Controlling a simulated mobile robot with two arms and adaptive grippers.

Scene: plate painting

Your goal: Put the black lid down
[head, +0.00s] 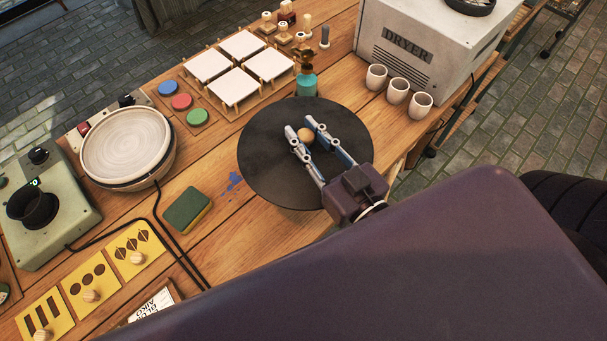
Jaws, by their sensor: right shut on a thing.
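The black lid (265,165) is a large dark disc with a round wooden knob (306,135) at its middle. It shows in the head view right of centre, over the wooden table. My right gripper (304,137) reaches in from the lower right and is shut on the lid's knob, with a finger on either side. The lid looks roughly level. Whether it touches the table or hangs a little above it, I cannot tell. What lies under the lid is hidden. My left gripper is not in the picture.
A teal bottle (306,84) stands close behind the lid. White cups (397,91) and the dryer (418,40) are at the right. A rack of white tiles (241,68) is behind. A turntable (127,147) and a sponge (187,210) are at the left. Blue paint spots lie between sponge and lid.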

